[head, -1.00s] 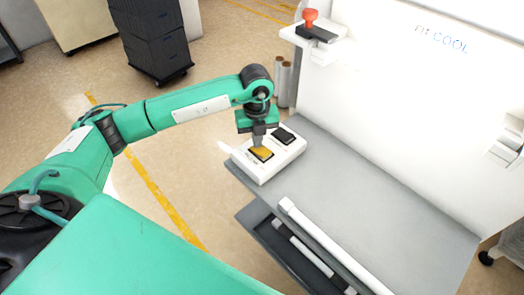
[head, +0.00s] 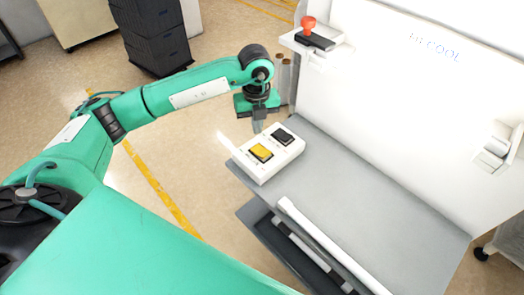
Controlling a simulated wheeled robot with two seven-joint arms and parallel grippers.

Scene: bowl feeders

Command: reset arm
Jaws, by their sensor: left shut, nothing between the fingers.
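My left gripper (head: 257,125) is shut and empty. It points down behind the white switch box (head: 262,173), near its far left edge and apart from the yellow button. The box has a yellow rocker button (head: 261,152) in front and a black rocker button (head: 283,136) farther back. My left arm (head: 190,90) reaches in from the left. My right gripper is out of view.
The box stands on a grey table (head: 370,205) at its left corner. A white panel (head: 400,90) rises behind, with a red knob (head: 308,24) on a bracket. Black stacked crates (head: 152,38) stand on the floor at the back. A white bar (head: 325,245) runs along the table's front edge.

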